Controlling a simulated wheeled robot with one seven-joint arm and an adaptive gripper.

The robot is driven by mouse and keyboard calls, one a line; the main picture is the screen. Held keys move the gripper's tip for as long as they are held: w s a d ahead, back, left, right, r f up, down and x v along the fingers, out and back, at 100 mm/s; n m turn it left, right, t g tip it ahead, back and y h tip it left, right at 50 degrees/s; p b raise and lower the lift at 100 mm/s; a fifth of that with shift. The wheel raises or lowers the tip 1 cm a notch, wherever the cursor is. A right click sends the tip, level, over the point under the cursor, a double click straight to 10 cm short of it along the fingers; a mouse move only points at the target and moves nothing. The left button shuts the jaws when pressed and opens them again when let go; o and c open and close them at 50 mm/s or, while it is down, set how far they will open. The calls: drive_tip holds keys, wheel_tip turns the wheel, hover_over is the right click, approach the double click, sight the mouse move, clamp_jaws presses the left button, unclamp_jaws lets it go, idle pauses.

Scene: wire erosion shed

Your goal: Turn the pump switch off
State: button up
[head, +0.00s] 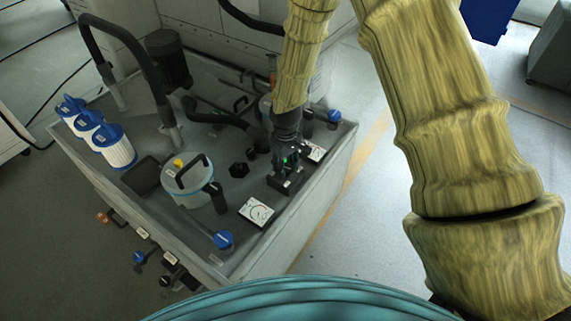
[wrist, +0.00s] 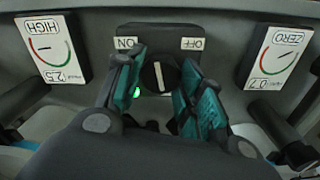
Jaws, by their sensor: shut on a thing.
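The pump switch is a black round knob (wrist: 158,76) with a white pointer line, on a dark box between an ON label (wrist: 125,43) on the left and an OFF label (wrist: 192,44) on the right in the wrist view. The pointer stands nearly upright, its top leaning slightly left. A green lamp (wrist: 137,92) glows at the knob's lower left. My gripper (wrist: 160,82) has a finger on each side of the knob and is shut on it. In the head view my gripper (head: 287,150) comes down from above onto the switch box (head: 286,181), hiding the knob.
Dial gauges flank the switch: one reads HIGH (wrist: 52,48), the other ZERO (wrist: 281,52). On the tank top stand a grey-blue canister (head: 188,180) with a black handle, blue-capped filters (head: 116,147), hoses and blue valve knobs (head: 223,239).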

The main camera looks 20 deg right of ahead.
sight(286, 167)
drive_tip(key=m+p, duration=0.1)
drive_tip(key=m, duration=0.3)
drive_tip(key=shift+m, duration=0.3)
drive_tip(key=shift+w+m+p, duration=0.1)
drive_tip(key=shift+m+p, duration=0.2)
drive_tip(key=shift+m, duration=1.6)
drive_tip(key=o, duration=1)
wheel_tip(286, 167, up, 12)
drive_tip(key=shift+a, duration=0.1)
